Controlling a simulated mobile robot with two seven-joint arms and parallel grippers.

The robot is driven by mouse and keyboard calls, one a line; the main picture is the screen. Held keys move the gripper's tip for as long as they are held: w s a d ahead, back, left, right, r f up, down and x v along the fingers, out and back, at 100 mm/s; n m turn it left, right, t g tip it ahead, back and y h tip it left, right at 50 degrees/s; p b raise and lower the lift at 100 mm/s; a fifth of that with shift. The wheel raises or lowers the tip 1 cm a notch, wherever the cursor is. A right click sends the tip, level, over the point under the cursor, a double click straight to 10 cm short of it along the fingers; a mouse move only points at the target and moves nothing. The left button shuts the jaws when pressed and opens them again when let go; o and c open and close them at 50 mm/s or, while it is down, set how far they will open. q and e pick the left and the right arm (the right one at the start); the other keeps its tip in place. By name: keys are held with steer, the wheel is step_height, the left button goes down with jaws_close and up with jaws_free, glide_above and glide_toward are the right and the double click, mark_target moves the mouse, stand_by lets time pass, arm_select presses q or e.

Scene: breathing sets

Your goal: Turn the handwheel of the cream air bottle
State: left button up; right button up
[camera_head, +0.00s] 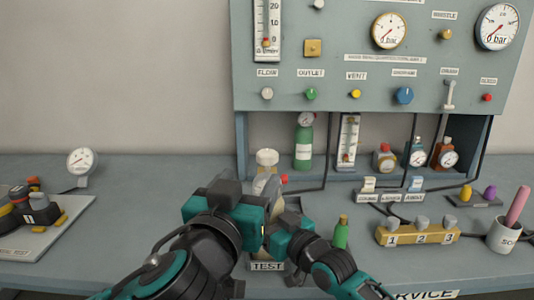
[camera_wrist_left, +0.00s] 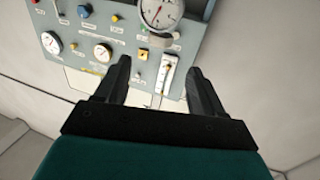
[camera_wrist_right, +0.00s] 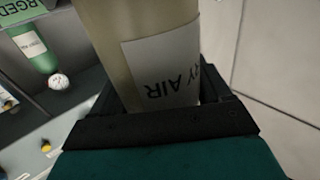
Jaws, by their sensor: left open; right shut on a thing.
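The cream air bottle (camera_wrist_right: 108,38) fills the middle of the right wrist view, with a white label whose readable part says AIR. My right gripper (camera_wrist_right: 160,85) is shut on it, one finger on each side. In the head view, a cream rounded part (camera_head: 267,157) shows above my two grippers, with a small red spot (camera_head: 284,179) beside it. My arms hide most of what lies below. I cannot make out the handwheel clearly. My left gripper (camera_wrist_left: 158,68) is open, with nothing between its fingers. In the head view it is close beside the right gripper.
The gauge panel (camera_head: 370,60) stands behind. Under it are a green bottle (camera_head: 304,145) and several small gauges. A yellow numbered block (camera_head: 418,235), a small green bottle (camera_head: 341,232) and a cup (camera_head: 503,235) stand at right. A tray (camera_head: 45,238) lies at left.

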mark_target(264, 158)
arm_select(q)
steer(key=x, duration=1.1)
steer(key=shift+w+d, duration=0.1)
steer(key=shift+w, duration=0.15)
steer(key=shift+c, duration=0.4)
steer(key=c, duration=0.9)
